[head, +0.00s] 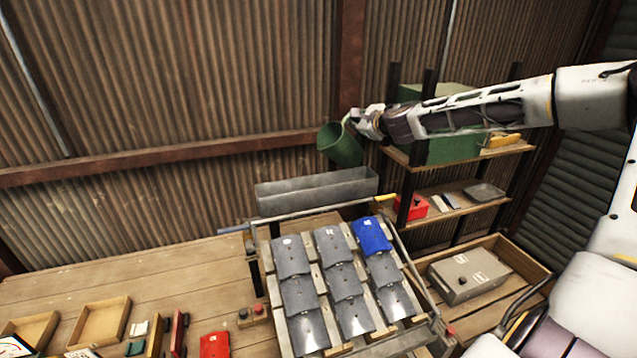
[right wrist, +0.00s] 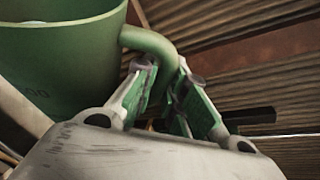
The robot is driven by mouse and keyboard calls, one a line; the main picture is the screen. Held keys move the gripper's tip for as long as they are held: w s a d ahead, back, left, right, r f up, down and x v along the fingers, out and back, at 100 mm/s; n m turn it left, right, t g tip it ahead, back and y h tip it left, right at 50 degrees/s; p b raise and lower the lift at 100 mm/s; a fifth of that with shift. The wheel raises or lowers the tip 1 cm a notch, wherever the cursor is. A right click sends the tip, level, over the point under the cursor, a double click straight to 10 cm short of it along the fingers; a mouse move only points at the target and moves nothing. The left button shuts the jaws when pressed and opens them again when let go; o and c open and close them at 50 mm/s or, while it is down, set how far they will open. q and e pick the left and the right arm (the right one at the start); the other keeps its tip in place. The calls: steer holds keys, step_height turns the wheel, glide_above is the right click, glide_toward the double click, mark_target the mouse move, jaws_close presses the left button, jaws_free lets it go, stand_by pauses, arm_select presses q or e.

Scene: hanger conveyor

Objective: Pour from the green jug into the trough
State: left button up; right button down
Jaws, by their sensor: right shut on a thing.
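The green jug (head: 340,146) is held in the air above the grey metal trough (head: 316,192), near its right half. The jug looks slightly tilted, with its mouth toward the upper left; no liquid is visible. My right gripper (head: 359,123) is shut on the jug's handle. In the right wrist view, the fingers of my right gripper (right wrist: 165,98) close around the handle, and the jug (right wrist: 62,60) fills the upper left. The trough is long, open on top and stands behind the tilted rack. The inside of the jug is hidden. My left gripper is not in view.
A tilted rack (head: 391,223) with grey plates and one blue plate (head: 371,235) stands in front of the trough. A shelf (head: 466,208) with a red box stands at the right. Wooden trays (head: 102,322) lie on the table at the left. The corrugated wall is close behind.

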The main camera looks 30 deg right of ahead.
mark_target(343, 127)
steer(key=shift+a+r+n+h+b, duration=0.25)
steer(key=shift+a+n+h+b, duration=0.05)
steer(key=shift+n+b, duration=0.1)
stand_by(0.8)
steer(key=shift+s+a+n+t+h+b, duration=0.1)
steer(key=shift+a+n+t+h+b, duration=0.3)
steer(key=shift+a+n+b, duration=0.45)
stand_by(1.3)
steer(key=shift+a+n+b, duration=0.35)
steer(key=shift+n+b, duration=0.2)
steer(key=shift+b, duration=0.2)
stand_by(0.3)
steer(key=shift+s+a+f+n+t+h+b, duration=0.1)
steer(key=shift+a+f+n+t+h+b, duration=0.2)
steer(key=shift+a+n+b, duration=0.4)
steer(key=shift+s+a+f+n+t+h+b, duration=0.1)
steer(key=shift+a+f+n+t+b, duration=0.3)
steer(key=shift+b, duration=0.5)
stand_by(2.0)
